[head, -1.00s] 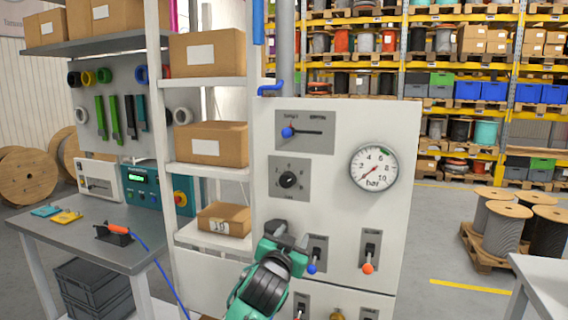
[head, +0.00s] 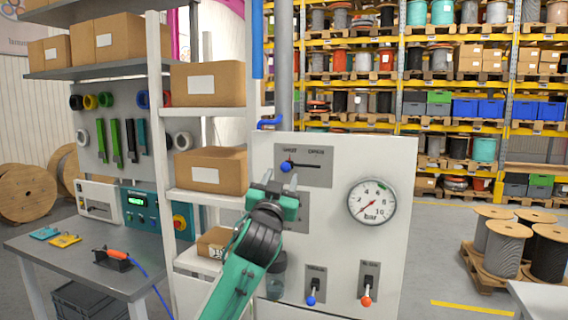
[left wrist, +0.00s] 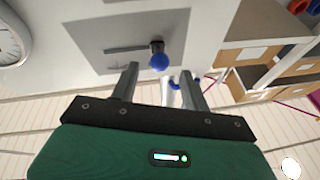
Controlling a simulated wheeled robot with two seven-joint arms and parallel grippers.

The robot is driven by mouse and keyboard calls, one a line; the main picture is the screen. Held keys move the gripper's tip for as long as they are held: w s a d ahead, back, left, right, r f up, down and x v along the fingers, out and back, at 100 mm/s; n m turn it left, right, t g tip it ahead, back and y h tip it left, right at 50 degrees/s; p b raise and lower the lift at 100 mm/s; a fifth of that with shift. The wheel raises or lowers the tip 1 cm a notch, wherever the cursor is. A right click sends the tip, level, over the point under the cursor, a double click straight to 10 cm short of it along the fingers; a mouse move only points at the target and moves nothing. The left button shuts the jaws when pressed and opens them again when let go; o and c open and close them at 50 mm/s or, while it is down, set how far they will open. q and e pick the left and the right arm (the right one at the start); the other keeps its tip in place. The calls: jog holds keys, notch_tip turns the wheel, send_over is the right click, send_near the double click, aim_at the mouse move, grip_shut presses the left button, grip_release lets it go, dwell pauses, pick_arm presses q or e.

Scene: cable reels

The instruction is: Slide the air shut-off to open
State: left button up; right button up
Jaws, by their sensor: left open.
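The air shut-off is a slider with a blue knob (head: 285,167) on a grey plate (head: 318,172) at the top left of the white panel. The knob sits at the left end of its dark slot, beside the left of two labels; the right label appears to read OPEN. My left gripper (head: 281,180) is open and empty, just below and in front of the knob. In the left wrist view the blue knob (left wrist: 159,61) lies beyond the open fingertips (left wrist: 160,78), between their lines and apart from them. My right gripper is not in view.
A pressure gauge (head: 372,202) with its needle low is on the panel's right. Two toggle levers, one blue-tipped (head: 311,300) and one orange-tipped (head: 366,300), are below. A shelf with boxes (head: 209,171) stands close on the left. My arm hides the rotary knob.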

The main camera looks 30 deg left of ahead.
aim_at(284, 170)
pick_arm(q)
jog(key=shift+p+x, duration=0.5)
jog(key=shift+x, duration=1.45)
